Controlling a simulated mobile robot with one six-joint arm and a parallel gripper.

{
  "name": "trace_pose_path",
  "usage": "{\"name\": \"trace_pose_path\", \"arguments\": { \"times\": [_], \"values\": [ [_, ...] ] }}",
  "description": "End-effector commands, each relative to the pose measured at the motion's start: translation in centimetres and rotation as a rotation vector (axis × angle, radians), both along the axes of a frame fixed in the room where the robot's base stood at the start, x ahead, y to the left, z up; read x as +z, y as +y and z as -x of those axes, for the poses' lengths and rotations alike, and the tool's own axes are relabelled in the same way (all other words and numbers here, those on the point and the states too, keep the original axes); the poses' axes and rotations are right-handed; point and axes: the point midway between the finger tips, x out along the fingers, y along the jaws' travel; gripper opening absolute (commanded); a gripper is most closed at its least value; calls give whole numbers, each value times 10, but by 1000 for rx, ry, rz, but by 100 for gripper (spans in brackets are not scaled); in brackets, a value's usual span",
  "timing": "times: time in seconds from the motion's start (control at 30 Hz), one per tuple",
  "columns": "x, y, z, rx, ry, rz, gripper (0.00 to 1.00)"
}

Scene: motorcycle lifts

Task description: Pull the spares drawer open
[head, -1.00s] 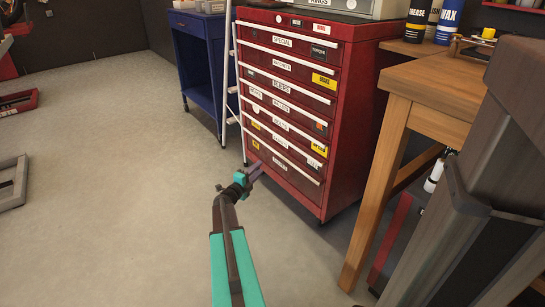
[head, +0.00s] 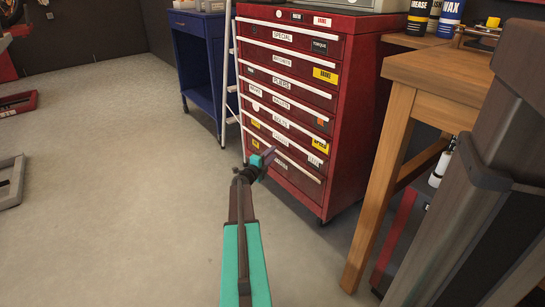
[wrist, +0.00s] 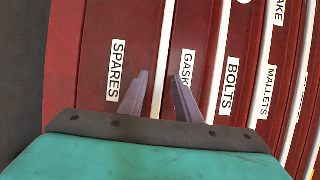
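The spares drawer (head: 300,187) is the bottom drawer of the red tool cabinet and looks shut, flush with the front. Its SPARES label (wrist: 115,70) reads sideways in the wrist view. A white handle strip (wrist: 167,40) runs along the drawer's top edge, beside the gaskets drawer (wrist: 190,30). My gripper (wrist: 159,78) is open, with one purple finger on each side of the strip. I cannot tell whether the fingers touch it. In the head view my gripper (head: 269,157) is in front of the low drawers and partly covers them.
A wooden workbench (head: 440,85) stands right of the cabinet, with bottles on top. A blue cart (head: 199,65) and a white ladder-like frame (head: 228,90) stand at the left.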

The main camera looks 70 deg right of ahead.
Motion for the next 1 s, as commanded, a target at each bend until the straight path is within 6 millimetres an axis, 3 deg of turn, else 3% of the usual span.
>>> {"name": "trace_pose_path", "arguments": {
  "times": [0.2,0.5,0.7,1.0],
  "values": [
    [-1,-12,2,1,0,-1,30],
    [0,-13,2,1,1,-1,30],
    [0,-13,1,2,1,0,0],
    [0,-12,2,1,1,-1,0]
  ]
}}
